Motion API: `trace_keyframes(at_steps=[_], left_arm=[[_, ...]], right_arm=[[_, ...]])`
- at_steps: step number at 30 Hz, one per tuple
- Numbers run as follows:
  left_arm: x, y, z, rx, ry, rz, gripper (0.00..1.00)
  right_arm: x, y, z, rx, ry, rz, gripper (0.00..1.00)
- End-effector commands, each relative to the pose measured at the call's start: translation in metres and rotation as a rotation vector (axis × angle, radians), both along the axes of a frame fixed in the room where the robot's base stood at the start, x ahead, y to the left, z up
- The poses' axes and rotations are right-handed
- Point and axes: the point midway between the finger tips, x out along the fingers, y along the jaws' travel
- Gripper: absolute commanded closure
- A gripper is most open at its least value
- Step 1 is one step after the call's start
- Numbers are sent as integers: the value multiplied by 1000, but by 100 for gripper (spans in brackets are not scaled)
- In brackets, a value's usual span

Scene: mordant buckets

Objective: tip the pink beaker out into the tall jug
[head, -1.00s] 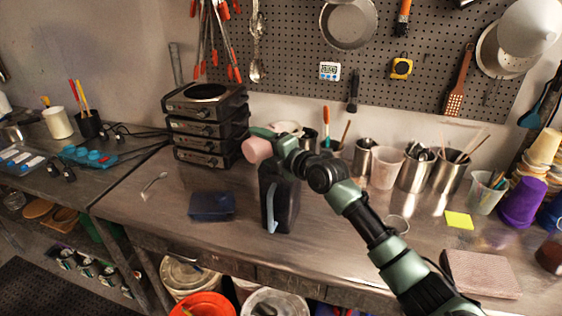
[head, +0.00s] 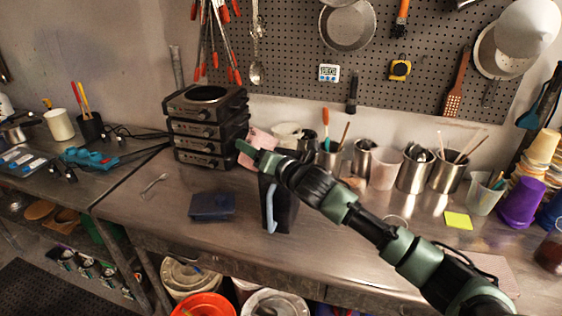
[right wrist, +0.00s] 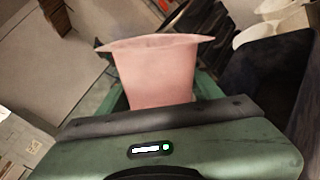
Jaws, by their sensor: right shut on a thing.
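The pink beaker (head: 263,137) is held in my right gripper (head: 252,152), above and just left of the tall jug. It leans in the head view, and the gripper covers its lower part. The right wrist view shows the pink beaker (right wrist: 157,72) between the fingers, with its flared rim away from the palm. Its inside is hidden. The tall jug (head: 284,212) is black with a pale blue strip and stands on the bench. My right forearm crosses over its top, so its mouth is hidden. My left gripper is not in view.
A stack of grey hotplate-like units (head: 205,128) stands close behind and left of the beaker. A dark blue box (head: 212,206) lies left of the jug. The bench front left is clear.

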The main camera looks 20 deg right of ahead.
Motion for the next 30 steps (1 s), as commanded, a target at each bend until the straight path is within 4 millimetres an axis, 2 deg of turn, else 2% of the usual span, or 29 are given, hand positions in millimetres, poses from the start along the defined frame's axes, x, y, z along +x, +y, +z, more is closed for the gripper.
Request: trace_keyframes(at_steps=[1, 6, 10, 15, 18, 30], left_arm=[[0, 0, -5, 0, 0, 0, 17], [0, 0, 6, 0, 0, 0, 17], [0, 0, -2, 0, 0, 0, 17], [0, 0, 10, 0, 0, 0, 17], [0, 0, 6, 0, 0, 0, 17], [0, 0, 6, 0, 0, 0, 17]], right_arm=[[-1, 1, -7, -47, -22, 1, 80], [-6, 13, 4, -195, -96, 2, 80], [-10, 21, -10, -309, -150, 2, 80], [-14, 30, 1, -464, -225, 0, 80], [-16, 33, -6, -535, -259, 0, 80], [-18, 38, -10, -634, -309, -1, 80]])
